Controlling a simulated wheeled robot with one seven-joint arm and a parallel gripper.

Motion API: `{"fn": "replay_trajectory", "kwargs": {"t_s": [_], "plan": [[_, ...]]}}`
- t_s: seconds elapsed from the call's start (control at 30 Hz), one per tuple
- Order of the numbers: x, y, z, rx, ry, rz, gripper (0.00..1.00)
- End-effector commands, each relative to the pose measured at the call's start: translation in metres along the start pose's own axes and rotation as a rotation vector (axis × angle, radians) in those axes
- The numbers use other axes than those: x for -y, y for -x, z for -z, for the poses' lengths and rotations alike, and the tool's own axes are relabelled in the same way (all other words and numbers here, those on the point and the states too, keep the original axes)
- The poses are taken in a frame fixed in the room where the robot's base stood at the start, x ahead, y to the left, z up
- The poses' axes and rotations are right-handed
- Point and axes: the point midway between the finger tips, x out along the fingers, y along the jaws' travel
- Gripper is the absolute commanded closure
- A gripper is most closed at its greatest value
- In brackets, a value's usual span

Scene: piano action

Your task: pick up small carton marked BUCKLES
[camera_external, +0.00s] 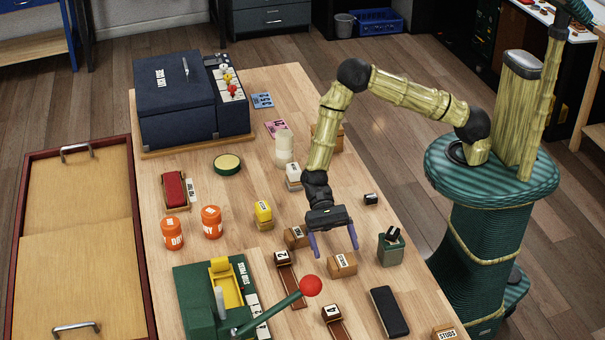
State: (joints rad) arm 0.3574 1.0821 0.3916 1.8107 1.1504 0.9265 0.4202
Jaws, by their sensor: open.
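Several small brown cartons with white labels are on the wooden table. One carton (343,266) is just below and in front of my gripper in the picture, and another carton (297,238) is to its left. Their labels are too small to read surely, so I cannot tell which is marked BUCKLES. A carton at the bottom right (444,333) appears marked STUDS. My gripper (334,248) is open and points down, its two blue fingers apart. It looks empty, above the table; its exact height over the near carton is unclear.
A green press (205,300) with a red-knobbed lever (310,286) is at the front left. A green holder (391,250) and a black case (389,312) are to the right. Orange jars (211,221), a yellow-topped block (264,212) and a pale cylinder (284,146) stand farther left and back.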

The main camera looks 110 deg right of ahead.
Motion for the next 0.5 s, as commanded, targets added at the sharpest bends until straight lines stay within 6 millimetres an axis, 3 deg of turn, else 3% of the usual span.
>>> {"fn": "replay_trajectory", "kwargs": {"t_s": [0.17, 0.5], "plan": [[-0.002, -0.006, -0.001, 0.001, 0.0, -0.004, 0.11], [-0.006, -0.049, 0.0, 0.001, 0.001, -0.002, 0.11]]}}
